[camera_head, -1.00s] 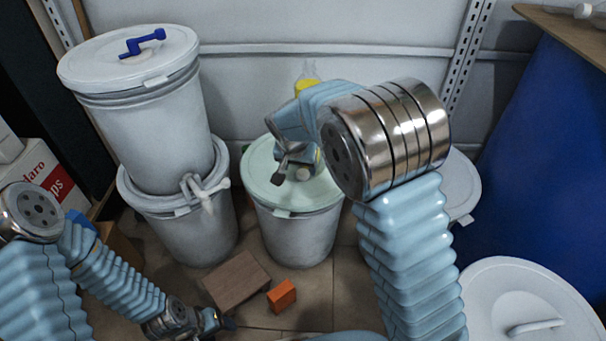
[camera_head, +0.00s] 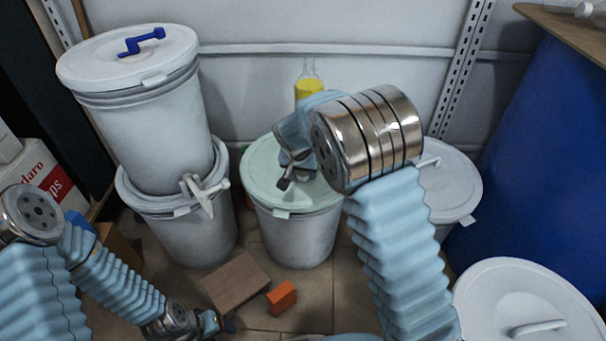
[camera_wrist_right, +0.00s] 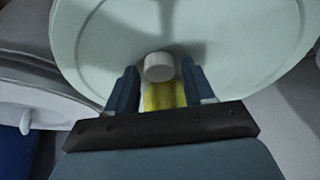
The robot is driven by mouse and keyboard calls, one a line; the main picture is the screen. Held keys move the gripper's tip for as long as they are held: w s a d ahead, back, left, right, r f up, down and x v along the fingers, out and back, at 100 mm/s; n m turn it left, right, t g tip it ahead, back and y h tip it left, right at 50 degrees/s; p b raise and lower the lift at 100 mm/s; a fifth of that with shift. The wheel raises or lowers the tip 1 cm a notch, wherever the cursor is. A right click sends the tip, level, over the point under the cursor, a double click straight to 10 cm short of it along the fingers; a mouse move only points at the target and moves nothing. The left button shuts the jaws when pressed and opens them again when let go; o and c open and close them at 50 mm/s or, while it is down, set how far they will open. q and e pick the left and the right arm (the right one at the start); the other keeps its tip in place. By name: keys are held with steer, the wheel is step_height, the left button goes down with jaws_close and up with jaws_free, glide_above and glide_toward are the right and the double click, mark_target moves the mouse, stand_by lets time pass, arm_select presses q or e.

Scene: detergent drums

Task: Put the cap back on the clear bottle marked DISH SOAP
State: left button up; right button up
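The clear bottle (camera_head: 308,88) with yellow liquid stands upright behind my right gripper, its bare neck showing; its lower part is hidden and no marking is readable. In the right wrist view its yellow (camera_wrist_right: 165,97) shows between the fingers. The white cap (camera_wrist_right: 159,67) appears over the pale green lid (camera_wrist_right: 235,45), between the fingertips with gaps on both sides; its height relative to them is unclear. My right gripper (camera_wrist_right: 158,78) is open; in the head view it (camera_head: 286,180) is low over the lid and hides the cap. My left gripper (camera_head: 218,323) is low at bottom left, fingers unclear.
Stacked white drums (camera_head: 140,110) with a blue crank (camera_head: 141,42) and a tap (camera_head: 205,192) stand left. A grey-lidded drum (camera_head: 450,185) and a blue drum (camera_head: 535,150) stand right. A brown block (camera_head: 236,282) and an orange block (camera_head: 282,297) lie on the floor.

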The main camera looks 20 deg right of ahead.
mark_target(302, 175)
steer(key=c, duration=0.9)
steer(key=shift+r, duration=0.1)
step_height(302, 175, up, 4)
steer(key=shift+s+a+f+p, duration=0.1)
steer(key=shift+s+f+p, duration=0.05)
steer(key=shift+p, duration=0.2)
steer(key=s+a+r, duration=0.1)
steer(key=s+r, duration=0.2)
steer(key=s, duration=0.1)
steer(key=s+a+r+p, duration=0.1)
steer(key=s+r, duration=0.2)
steer(key=s, duration=0.1)
steer(key=s+a+r, duration=0.2)
steer(key=s+r, duration=0.1)
steer(key=s, duration=0.2)
steer(key=shift+p, duration=0.3)
